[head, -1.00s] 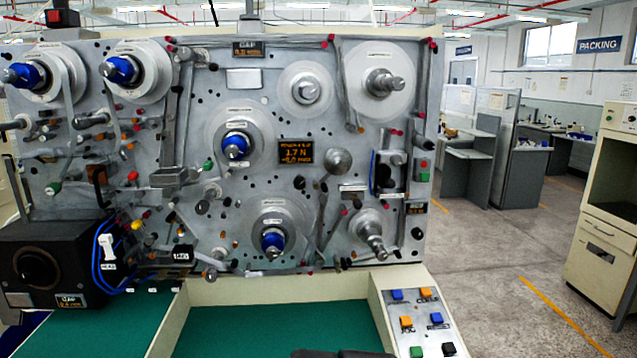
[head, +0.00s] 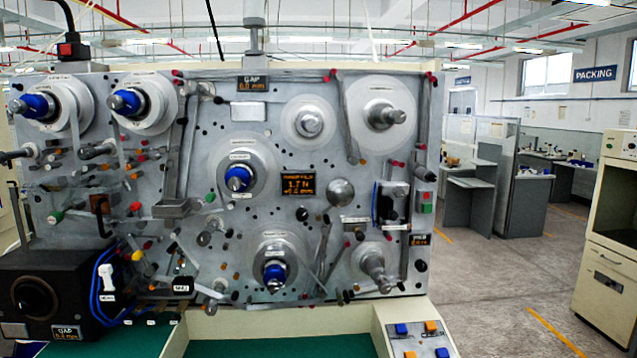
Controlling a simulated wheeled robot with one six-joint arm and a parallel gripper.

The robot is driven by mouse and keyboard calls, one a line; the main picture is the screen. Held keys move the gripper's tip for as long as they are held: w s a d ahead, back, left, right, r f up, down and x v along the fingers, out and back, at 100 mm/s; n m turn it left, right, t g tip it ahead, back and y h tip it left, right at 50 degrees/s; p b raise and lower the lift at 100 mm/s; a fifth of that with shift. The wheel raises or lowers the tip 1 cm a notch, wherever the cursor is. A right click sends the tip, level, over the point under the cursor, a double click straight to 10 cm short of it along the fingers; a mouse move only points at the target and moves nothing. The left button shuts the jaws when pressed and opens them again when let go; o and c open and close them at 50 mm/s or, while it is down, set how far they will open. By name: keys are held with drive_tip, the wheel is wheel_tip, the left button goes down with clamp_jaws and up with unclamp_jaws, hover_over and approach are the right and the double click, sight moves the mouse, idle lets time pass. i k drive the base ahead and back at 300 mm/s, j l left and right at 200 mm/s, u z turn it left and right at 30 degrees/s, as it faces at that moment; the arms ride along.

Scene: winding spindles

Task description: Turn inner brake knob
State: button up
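A grey winding panel (head: 225,112) fills the left and middle of the head view. It carries several spindles on round discs, some with blue hubs, such as the centre spindle (head: 238,178), the lower spindle (head: 274,272) and two at the upper left. Many small coloured knobs and pins dot the panel, among them a green knob (head: 56,217), a yellow one (head: 138,256) and a red one (head: 135,206). Their labels are too small to read, so I cannot tell which is the inner brake knob. My gripper is not in view.
A black box with a round dial (head: 35,296) stands at the lower left, with blue cables beside it. A button panel (head: 420,342) and green work surface (head: 270,348) lie below. Grey floor is open to the right, before a beige cabinet (head: 606,270).

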sight(114, 102)
drive_tip(key=u, duration=1.25)
